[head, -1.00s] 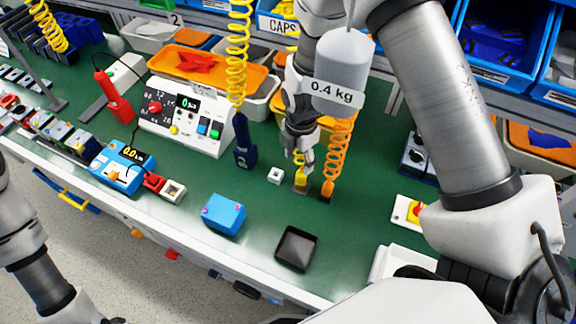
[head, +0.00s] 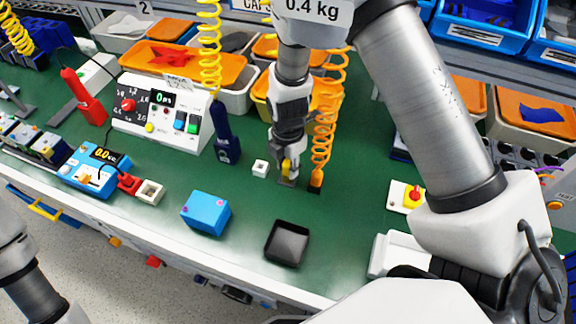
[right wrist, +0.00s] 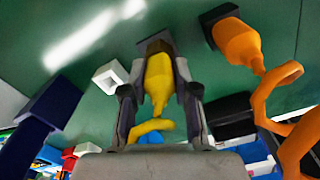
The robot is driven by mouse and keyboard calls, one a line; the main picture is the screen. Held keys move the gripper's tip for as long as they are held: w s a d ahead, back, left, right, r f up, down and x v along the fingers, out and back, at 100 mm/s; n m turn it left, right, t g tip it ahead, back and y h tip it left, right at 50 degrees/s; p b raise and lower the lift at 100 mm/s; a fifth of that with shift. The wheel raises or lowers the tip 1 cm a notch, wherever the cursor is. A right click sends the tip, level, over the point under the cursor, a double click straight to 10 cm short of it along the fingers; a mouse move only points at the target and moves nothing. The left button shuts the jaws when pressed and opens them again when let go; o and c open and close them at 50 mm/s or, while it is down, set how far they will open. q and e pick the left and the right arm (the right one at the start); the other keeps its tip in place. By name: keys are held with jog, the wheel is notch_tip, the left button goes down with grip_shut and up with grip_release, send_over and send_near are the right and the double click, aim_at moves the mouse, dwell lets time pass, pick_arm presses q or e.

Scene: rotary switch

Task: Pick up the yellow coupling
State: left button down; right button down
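The yellow coupling (right wrist: 158,75) stands upright on the green table, between the two fingers of my right gripper (right wrist: 158,92) in the right wrist view. The fingers are close to both its sides; whether they press on it is not clear. A yellow hose curls from the coupling toward the camera. In the head view my right gripper (head: 287,172) points down and hides most of the yellow coupling (head: 286,166). An orange coupling (right wrist: 237,40) with an orange coil hose stands just to its right. Only part of my left arm shows; its gripper is out of view.
A small white block (head: 260,168) is close on the left, with a dark blue handle (head: 225,135) beyond it. A blue box (head: 205,213) and a black tray (head: 287,244) are nearer the front edge.

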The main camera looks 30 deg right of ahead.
jog(key=shift+s+f, duration=0.1)
jog(key=shift+r, duration=0.3)
notch_tip(320, 180, up, 9)
jog(key=shift+r+b, duration=0.2)
jog(key=shift+b, duration=0.15)
jog(key=shift+w, duration=0.2)
jog(key=c, duration=1.7)
grip_release()
grip_shut()
jog(key=shift+r, duration=0.2)
jog(key=shift+r+p, duration=1.15)
jog(key=shift+p, duration=0.2)
